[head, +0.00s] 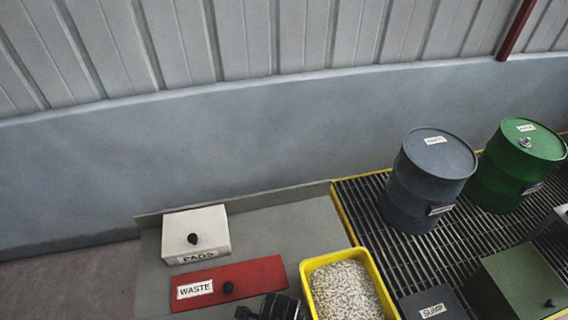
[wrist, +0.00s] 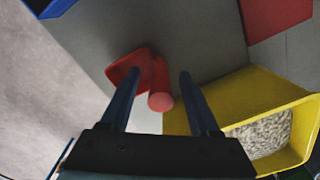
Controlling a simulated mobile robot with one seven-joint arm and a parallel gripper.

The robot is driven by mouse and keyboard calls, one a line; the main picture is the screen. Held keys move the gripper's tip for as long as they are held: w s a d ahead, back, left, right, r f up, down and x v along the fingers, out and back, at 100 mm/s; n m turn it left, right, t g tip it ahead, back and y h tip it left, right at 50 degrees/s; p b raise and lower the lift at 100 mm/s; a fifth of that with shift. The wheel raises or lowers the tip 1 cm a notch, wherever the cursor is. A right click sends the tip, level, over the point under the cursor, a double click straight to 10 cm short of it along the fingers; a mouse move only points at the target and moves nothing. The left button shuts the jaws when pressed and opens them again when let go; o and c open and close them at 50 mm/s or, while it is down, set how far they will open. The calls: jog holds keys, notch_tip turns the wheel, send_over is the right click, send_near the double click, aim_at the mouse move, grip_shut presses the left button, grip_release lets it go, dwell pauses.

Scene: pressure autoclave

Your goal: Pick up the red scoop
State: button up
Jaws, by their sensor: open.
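The red scoop (wrist: 130,70) rests on the grey bench top in the wrist view. Its round handle end (wrist: 160,102) points up toward the camera. My gripper (wrist: 158,78) is open, with one dark finger on each side of the handle in the picture. The left finger overlaps part of the scoop. I see a gap between the handle and the right finger, and nothing is gripped. How far the fingertips are above the scoop is hard to tell. The scoop is not visible in the head view.
A yellow bin (head: 307,272) of pale granules stands close to the right of the gripper in the wrist view (wrist: 225,97). The red WASTE box (head: 255,275) and white PADS box (head: 215,228) stand on the bench. Drums (head: 430,170) stand on the grating. A blue object (wrist: 50,8) is at upper left.

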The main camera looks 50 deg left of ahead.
grip_shut()
dwell(1.3)
